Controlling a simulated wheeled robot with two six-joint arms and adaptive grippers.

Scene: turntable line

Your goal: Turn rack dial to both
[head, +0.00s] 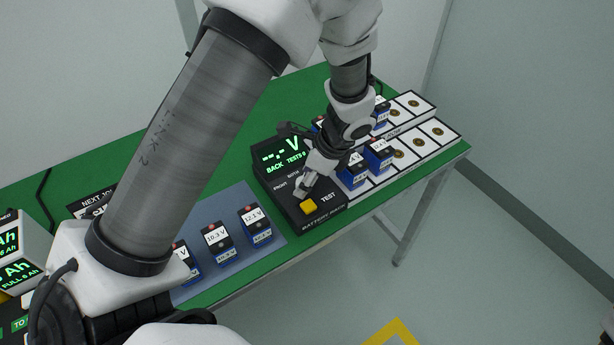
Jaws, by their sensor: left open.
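The black battery rack tester (272,181) stands on the green table. Its green display (281,153) reads "--.- V" with "BACK" and a tests count below. The labels FRONT and BOTH show on its top panel beside my gripper. A yellow TEST button (308,206) sits near its front edge. My left gripper (302,190) reaches down over the panel, open, with its fingertips at the dial area just behind the button. The dial itself is hidden by the gripper, so I cannot tell whether the fingers touch it.
Several blue batteries with voltage labels stand on a grey-blue mat (235,200) left of the tester. More batteries stand in the white slotted rack (423,143) at right, close to my wrist; its far slots are empty. Meters with green displays (18,272) stand at far left.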

